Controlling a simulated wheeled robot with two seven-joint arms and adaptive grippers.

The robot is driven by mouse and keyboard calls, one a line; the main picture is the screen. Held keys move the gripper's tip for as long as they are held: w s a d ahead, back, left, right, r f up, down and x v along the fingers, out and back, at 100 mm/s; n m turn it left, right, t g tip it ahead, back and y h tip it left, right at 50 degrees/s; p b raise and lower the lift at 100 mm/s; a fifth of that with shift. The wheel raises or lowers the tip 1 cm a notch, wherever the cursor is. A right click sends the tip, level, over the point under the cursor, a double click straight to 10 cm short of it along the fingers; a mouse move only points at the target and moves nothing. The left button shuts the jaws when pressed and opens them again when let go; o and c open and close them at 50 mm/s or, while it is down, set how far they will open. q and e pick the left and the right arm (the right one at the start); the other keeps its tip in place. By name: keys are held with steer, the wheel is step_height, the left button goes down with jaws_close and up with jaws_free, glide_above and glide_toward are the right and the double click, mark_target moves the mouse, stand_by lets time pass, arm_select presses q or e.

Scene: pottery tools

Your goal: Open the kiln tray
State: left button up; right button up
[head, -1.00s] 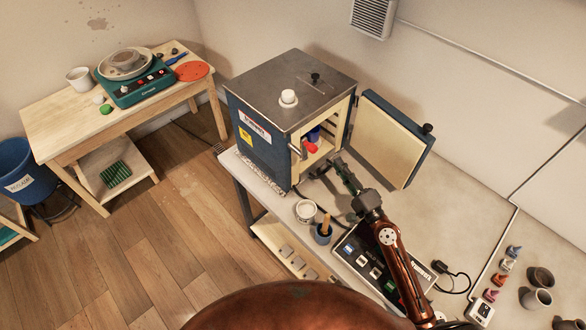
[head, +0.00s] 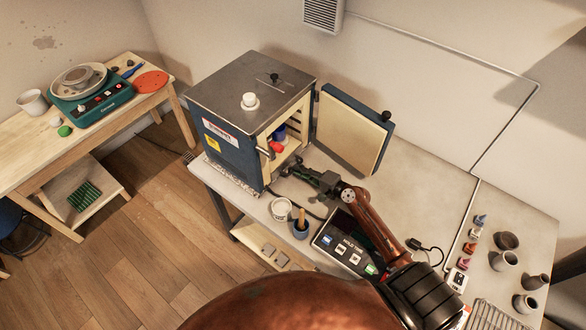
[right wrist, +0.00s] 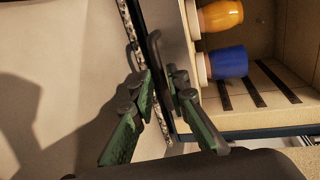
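The blue kiln (head: 233,150) stands on the grey table with its door (head: 352,130) swung open to the right. Inside, the pale kiln tray (right wrist: 283,82) with dark slots shows in the right wrist view, beside a blue pot (right wrist: 228,62) and an orange pot (right wrist: 220,15). A dark bar-shaped handle (right wrist: 157,55) stands out at the kiln opening. My right gripper (head: 292,172) is at the low front of the opening. In the right wrist view its green fingers (right wrist: 160,82) are apart, either side of the bar; contact is unclear. My left gripper is out of view.
A white jar (head: 281,209) and a blue mortar with pestle (head: 301,226) stand near my right arm. A control box (head: 340,250) lies under the arm. Several small pots (head: 503,260) are at the right. The open door stands close behind the arm.

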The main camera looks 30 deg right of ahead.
steer(key=shift+x, duration=1.3)
steer(key=shift+c, duration=0.6)
jaws_close()
steer(key=shift+a, duration=0.1)
steer(key=shift+s, duration=0.1)
